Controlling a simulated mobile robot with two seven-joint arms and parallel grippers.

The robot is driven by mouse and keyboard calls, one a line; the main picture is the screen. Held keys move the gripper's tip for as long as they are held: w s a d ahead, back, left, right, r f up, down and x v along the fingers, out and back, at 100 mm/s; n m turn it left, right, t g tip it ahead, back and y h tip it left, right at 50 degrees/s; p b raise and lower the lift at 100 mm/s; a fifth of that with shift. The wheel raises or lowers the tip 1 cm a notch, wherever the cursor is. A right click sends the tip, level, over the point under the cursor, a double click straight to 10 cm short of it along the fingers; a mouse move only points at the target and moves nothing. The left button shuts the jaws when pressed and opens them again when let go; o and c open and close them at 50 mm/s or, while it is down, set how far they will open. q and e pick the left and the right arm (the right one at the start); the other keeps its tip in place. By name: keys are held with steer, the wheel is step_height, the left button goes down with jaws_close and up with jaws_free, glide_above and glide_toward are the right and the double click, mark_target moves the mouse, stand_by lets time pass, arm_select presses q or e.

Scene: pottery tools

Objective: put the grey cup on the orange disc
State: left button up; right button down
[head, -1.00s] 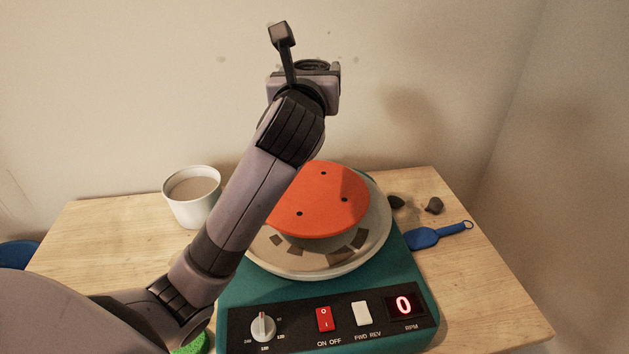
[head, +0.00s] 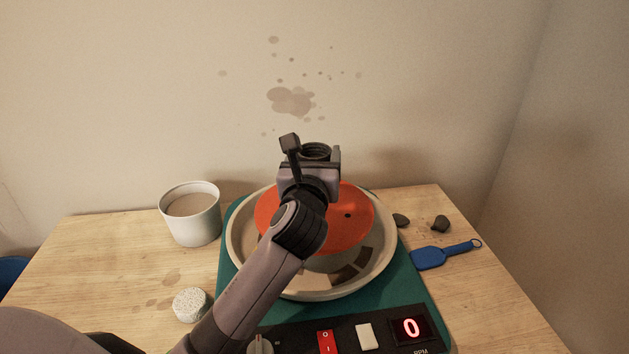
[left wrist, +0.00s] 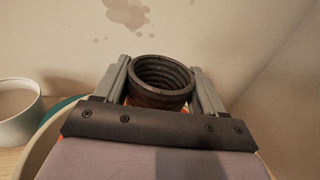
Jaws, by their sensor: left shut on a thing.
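The grey cup (head: 316,151) is dark and ribbed inside, and stands upright with its open top up. My left gripper (head: 317,160) is shut on it; in the left wrist view the cup (left wrist: 162,82) sits between the two fingers. The orange disc (head: 352,222) lies on the pale round wheel head. The cup and gripper appear over the far part of the disc. The gripper hides the cup's base, so I cannot tell whether it touches the disc. My right gripper is not in view.
A white cup (head: 181,229) of brownish contents stands left of the teal wheel machine (head: 405,285). A speckled white lump (head: 191,305) lies in front of it. A blue tool (head: 430,257) and dark pebbles (head: 440,223) lie at right. The wall is close behind.

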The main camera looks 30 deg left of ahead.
arm_select(q)
step_height(320, 180, down, 4)
steer(key=shift+r+b, duration=0.15)
steer(key=shift+b, duration=0.4)
steer(key=shift+f, duration=0.2)
steer(key=shift+f, duration=0.1)
steer(key=o, duration=1.2)
steer(key=shift+s, duration=0.1)
steer(key=v, duration=1.2)
